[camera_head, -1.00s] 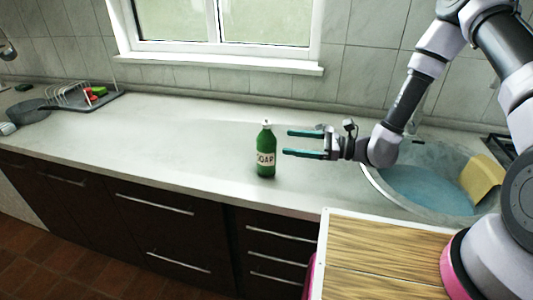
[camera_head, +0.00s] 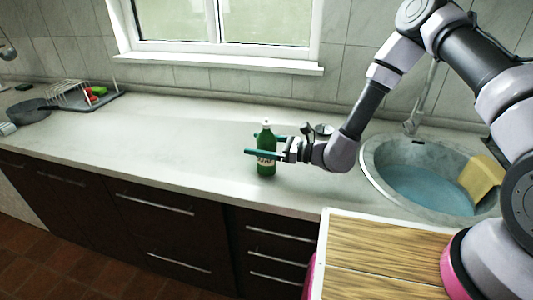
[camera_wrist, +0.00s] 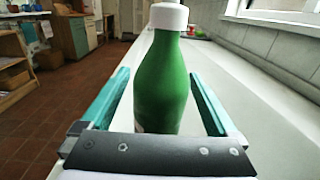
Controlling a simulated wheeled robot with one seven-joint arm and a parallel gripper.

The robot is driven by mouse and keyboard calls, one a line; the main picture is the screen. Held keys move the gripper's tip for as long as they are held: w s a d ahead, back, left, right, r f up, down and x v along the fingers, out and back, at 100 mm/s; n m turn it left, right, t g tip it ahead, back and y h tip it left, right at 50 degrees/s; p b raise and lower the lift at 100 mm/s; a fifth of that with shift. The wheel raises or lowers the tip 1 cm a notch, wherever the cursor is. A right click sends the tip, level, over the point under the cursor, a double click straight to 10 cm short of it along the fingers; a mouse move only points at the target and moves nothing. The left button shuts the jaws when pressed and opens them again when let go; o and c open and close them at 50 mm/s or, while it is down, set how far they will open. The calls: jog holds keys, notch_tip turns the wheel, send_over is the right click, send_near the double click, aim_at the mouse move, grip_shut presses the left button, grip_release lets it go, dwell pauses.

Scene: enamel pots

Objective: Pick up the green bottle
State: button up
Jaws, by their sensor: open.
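The green bottle (camera_head: 266,167) with a white cap and a pale label stands upright on the counter near its front edge. My gripper (camera_head: 264,146) is open, with its teal fingers level around the bottle's upper part. In the wrist view the bottle (camera_wrist: 163,85) stands between the two fingers of my gripper (camera_wrist: 160,95), with a visible gap on each side. One finger crosses in front of the label in the head view and hides part of it. The bottle's base is hidden in the wrist view.
The pale counter (camera_head: 170,135) is clear around the bottle. A round sink (camera_head: 415,180) with a yellow cloth-like item (camera_head: 480,182) lies to the right. A dish rack (camera_head: 75,97) and a dark pan (camera_head: 30,110) are at the far left.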

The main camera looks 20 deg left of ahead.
jog(key=shift+a, duration=0.35)
grip_shut()
notch_tip(320, 180, up, 10)
jog(key=shift+w+r, duration=0.1)
dwell(0.4)
